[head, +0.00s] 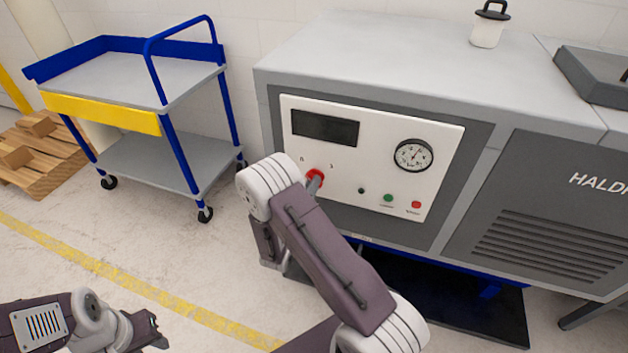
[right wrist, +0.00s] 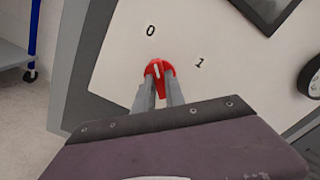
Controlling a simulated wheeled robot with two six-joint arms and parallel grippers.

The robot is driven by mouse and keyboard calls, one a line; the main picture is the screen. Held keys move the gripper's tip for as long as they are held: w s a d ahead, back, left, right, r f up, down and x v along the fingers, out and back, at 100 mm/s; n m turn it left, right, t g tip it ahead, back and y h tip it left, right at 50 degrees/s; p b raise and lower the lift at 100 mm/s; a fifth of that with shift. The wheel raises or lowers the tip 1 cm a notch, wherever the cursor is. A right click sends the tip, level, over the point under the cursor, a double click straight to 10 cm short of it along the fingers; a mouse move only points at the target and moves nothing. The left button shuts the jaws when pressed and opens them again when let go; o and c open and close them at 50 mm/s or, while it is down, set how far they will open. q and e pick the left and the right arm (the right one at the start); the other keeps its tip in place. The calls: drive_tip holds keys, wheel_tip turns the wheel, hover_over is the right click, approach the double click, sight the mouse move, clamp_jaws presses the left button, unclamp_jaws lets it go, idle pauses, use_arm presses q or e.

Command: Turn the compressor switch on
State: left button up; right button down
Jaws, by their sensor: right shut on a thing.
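The compressor switch is a red rotary knob (head: 315,175) on the white control panel (head: 372,130). In the right wrist view the red knob (right wrist: 158,72) sits below the printed marks 0 and 1, and its white line points roughly toward the 0. My right gripper (right wrist: 160,80) is shut on the knob, one finger on each side. In the head view my right gripper (head: 314,182) is partly hidden by its wrist. My left gripper (head: 152,330) is at the lower left, away from the panel; its jaw opening is unclear.
The panel also has a dark display (head: 325,128), a round gauge (head: 413,155), a green button (head: 388,198) and a red button (head: 416,205). A blue and grey cart (head: 150,75) stands to the left. Open floor lies between the cart and the machine.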

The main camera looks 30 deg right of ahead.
drive_tip(key=m+b, duration=0.6)
drive_tip(key=m, duration=0.2)
drive_tip(key=m+b, duration=0.6)
drive_tip(key=m, duration=0.2)
drive_tip(key=shift+f+m, duration=0.2)
drive_tip(key=shift+m, duration=0.2)
drive_tip(key=c, duration=1.5)
unclamp_jaws()
drive_tip(key=shift+r, duration=0.2)
drive_tip(key=o, duration=1.1)
drive_tip(key=v, duration=0.7)
